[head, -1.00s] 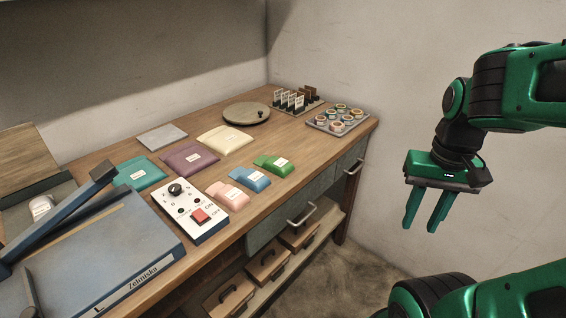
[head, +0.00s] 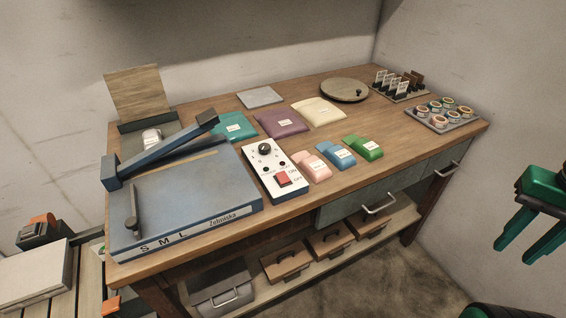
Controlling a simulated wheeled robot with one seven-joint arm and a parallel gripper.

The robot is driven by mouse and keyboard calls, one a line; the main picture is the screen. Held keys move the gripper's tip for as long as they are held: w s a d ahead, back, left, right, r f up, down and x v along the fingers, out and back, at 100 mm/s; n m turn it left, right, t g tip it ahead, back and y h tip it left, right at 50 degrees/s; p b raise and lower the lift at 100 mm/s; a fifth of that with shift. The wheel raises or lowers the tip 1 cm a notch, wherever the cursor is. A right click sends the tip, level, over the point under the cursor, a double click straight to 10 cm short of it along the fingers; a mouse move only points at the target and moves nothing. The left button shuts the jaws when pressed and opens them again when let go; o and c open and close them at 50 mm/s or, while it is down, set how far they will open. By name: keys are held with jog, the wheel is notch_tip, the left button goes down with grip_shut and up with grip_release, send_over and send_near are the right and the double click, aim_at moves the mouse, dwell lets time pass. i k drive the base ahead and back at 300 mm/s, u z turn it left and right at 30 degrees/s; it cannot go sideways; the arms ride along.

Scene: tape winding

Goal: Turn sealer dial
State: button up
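The sealer (head: 185,200) is a blue flat machine with a long lever arm, at the left end of the wooden workbench. Its white control panel (head: 266,183) stands at its right side. The black dial (head: 265,149) is at the panel's far end, with a red switch (head: 283,179) marked ON and OFF nearer the front. My green gripper (head: 527,236) hangs at the right edge of the head view, partly cut off. Its fingers are apart and nothing shows between them. It is far to the right of the dial, off the bench's front edge.
Teal, purple and cream pouches (head: 318,111) lie behind the panel. Small pink, blue and green packets (head: 363,147) lie to its right. A round turntable (head: 345,90) and a tray of tape rolls (head: 442,115) stand farther right. Drawer handles (head: 378,205) jut from the bench front.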

aim_at(264, 147)
jog(key=k, duration=1.25)
jog(key=u, duration=0.75)
jog(key=i, duration=1.45)
jog(key=z, duration=0.35)
